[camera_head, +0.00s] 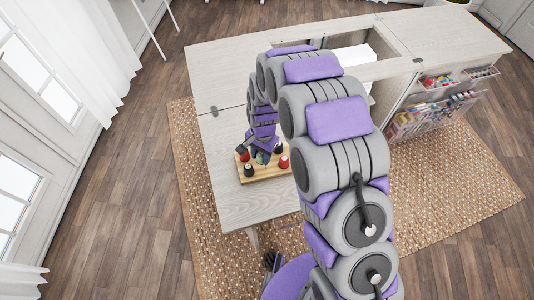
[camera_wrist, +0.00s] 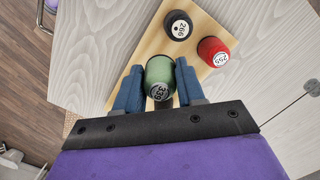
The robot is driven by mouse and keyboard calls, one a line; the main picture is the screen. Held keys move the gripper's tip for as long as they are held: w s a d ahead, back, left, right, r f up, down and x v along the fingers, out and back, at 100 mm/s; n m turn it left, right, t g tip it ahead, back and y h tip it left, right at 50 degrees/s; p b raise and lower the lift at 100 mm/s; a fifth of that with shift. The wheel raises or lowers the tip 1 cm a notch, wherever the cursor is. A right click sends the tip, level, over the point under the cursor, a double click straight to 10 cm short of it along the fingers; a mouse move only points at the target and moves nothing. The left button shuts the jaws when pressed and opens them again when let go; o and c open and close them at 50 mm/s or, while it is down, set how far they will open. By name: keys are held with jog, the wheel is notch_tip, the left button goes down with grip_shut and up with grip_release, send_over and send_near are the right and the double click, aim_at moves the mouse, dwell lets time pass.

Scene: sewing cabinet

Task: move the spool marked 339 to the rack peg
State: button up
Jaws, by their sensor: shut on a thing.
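The green spool marked 339 (camera_wrist: 160,78) is between the blue fingers of my gripper (camera_wrist: 161,88) in the wrist view, its numbered end toward the camera. The gripper is shut on it. In the head view my gripper (camera_head: 262,154) is over the wooden rack (camera_head: 272,169) on the cabinet's left leaf, and the green spool is mostly hidden there. The light wooden rack also shows in the wrist view (camera_wrist: 205,66). I cannot tell whether the spool touches a peg.
A black spool marked 266 (camera_wrist: 178,26) and a red spool marked 295 (camera_wrist: 213,51) stand on the rack. The cabinet top (camera_head: 232,75) left of my arm is clear. Open storage (camera_head: 430,105) with sewing supplies is at the right.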

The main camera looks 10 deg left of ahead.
jog(key=shift+a, duration=0.55)
jog(key=shift+d+r, duration=0.15)
jog(key=shift+d, duration=0.6)
jog(key=shift+d+r, duration=0.15)
jog(key=shift+d, duration=0.6)
jog(key=shift+a+f, duration=0.4)
jog(key=shift+a, duration=0.3)
jog(key=shift+a+f, duration=0.4)
jog(key=shift+a, duration=0.3)
jog(key=shift+d+f, duration=0.1)
jog(key=shift+d, duration=1.1)
jog(key=shift+a+f, duration=0.2)
jog(key=shift+a, duration=0.75)
jog(key=shift+d+r+p, duration=0.2)
jog(key=shift+d+p, duration=0.1)
jog(key=shift+d, duration=0.9)
jog(key=shift+a+f, duration=0.15)
jog(key=shift+a, duration=0.8)
jog(key=shift+d+p, duration=0.35)
jog(key=shift+d, duration=0.35)
jog(key=shift+a, duration=0.15)
